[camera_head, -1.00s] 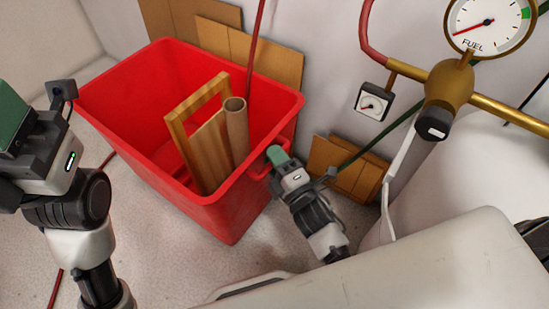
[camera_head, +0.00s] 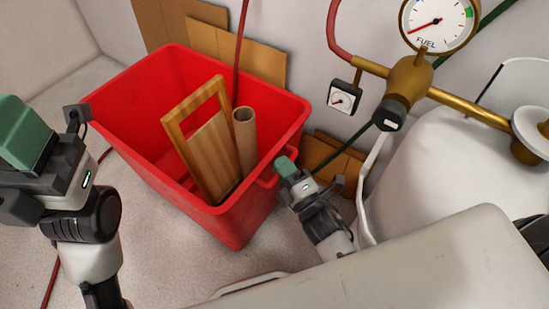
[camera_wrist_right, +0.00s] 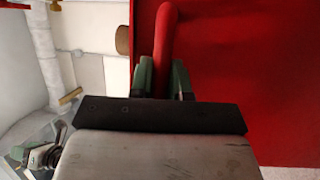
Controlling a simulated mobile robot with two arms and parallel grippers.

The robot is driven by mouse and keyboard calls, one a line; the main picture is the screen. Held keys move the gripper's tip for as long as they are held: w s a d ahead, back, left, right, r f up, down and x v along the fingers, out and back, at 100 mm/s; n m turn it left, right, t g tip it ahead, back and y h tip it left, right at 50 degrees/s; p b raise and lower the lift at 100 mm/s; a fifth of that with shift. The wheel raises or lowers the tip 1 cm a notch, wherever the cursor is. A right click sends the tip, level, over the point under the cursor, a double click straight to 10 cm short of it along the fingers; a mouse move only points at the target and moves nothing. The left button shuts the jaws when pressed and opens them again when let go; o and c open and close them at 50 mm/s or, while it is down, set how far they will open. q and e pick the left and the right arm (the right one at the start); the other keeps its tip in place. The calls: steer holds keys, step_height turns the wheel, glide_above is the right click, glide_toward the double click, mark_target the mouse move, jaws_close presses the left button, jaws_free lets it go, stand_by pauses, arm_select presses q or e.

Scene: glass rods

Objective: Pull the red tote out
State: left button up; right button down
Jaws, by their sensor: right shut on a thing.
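The red tote (camera_head: 190,205) stands upright on the floor in the head view. It holds a wooden frame (camera_head: 172,132) and a brown cardboard tube (camera_head: 246,150). My right gripper (camera_head: 285,167) is at the tote's right side, shut on its red handle. In the right wrist view the handle (camera_wrist_right: 165,35) sits between the green fingers, with the red tote wall (camera_wrist_right: 235,60) beside it. My left gripper (camera_head: 22,132) is raised at the left of the head view, apart from the tote. Its fingertips do not show clearly enough to tell their state.
Cardboard sheets (camera_head: 255,57) lean on the wall behind the tote, and more cardboard (camera_head: 335,160) lies right of it. A fuel gauge (camera_head: 440,20) on a brass pipe (camera_head: 470,108) and a white tank (camera_head: 450,150) stand at the right. Red hose runs along the left floor.

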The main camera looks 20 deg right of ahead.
steer(key=shift+s+d, duration=0.55)
steer(key=shift+s, duration=0.15)
steer(key=c, duration=1.1)
jaws_free()
